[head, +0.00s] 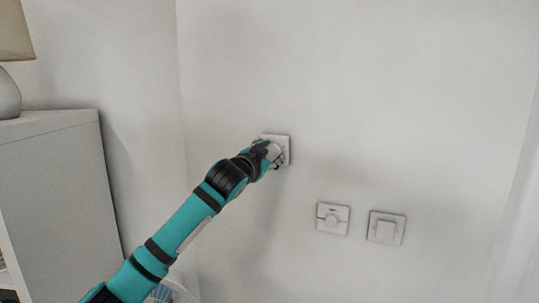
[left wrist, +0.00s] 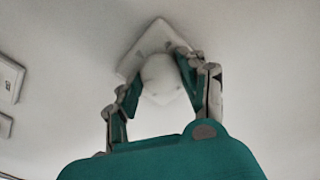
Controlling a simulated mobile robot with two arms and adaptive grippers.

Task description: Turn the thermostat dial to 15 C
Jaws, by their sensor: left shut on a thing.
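The thermostat is a white square plate (head: 286,143) on the wall near the middle of the head view. In the left wrist view its plate (left wrist: 147,42) stands tilted behind a round white dial (left wrist: 161,74). My left gripper (head: 273,153) is at the plate, its fingers on either side of the dial and shut on it. The gripper hides most of the dial in the head view. The scale and the set temperature cannot be read in either view. My right gripper is not in view.
A white cabinet (head: 57,180) with a lamp (head: 10,60) stands at the left.

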